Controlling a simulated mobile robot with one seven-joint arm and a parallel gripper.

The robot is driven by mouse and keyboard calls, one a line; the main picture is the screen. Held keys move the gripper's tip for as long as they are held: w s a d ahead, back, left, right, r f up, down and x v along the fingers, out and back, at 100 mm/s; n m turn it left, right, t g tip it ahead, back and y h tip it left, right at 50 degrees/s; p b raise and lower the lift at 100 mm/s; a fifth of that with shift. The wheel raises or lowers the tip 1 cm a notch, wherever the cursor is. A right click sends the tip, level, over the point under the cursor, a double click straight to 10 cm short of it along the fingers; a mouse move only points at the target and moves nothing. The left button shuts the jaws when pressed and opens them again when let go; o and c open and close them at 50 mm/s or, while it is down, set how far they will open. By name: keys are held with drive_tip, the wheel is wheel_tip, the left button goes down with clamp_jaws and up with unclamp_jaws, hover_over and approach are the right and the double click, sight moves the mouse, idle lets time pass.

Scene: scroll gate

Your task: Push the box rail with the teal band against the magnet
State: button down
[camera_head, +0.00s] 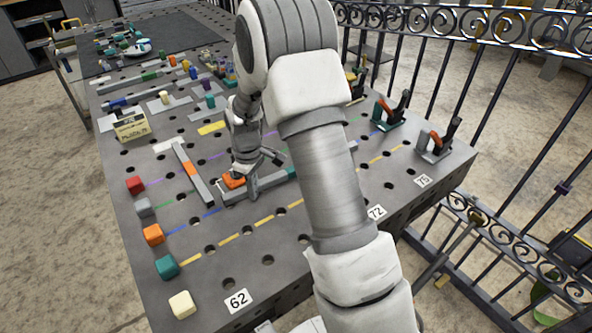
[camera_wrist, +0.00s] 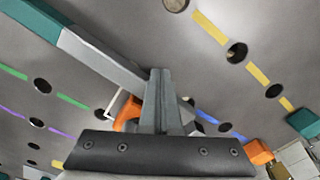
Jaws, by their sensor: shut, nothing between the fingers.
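The box rail with the teal band (camera_head: 272,181) is a grey bar lying on the holed table. It crosses the upper left of the wrist view (camera_wrist: 105,62), with its teal band (camera_wrist: 82,47) toward the far end. An orange piece (camera_head: 233,181), which looks like the magnet, sits by the rail's near end; it also shows in the wrist view (camera_wrist: 128,112), partly hidden by my fingers. My gripper (camera_head: 252,184) is shut and empty, pointing down beside the rail near the orange piece. I cannot tell whether the fingers touch the rail, or the rail touches the magnet.
A second grey rail with an orange band (camera_head: 187,163) lies to the left. Coloured blocks, including a teal one (camera_head: 167,267), line the left edge. Toggle clamps (camera_head: 437,142) stand at the right. The front table is mostly clear.

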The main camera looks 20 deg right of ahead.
drive_tip(key=shift+w+a, duration=0.1)
drive_tip(key=shift+w, duration=0.15)
idle(0.3)
drive_tip(key=shift+s+d, duration=0.15)
drive_tip(key=shift+s, duration=0.5)
drive_tip(key=shift+s+d, duration=0.15)
drive_tip(key=shift+s, duration=0.45)
drive_tip(key=shift+r, duration=0.1)
wheel_tip(320, 180, up, 8)
drive_tip(key=p, duration=0.5)
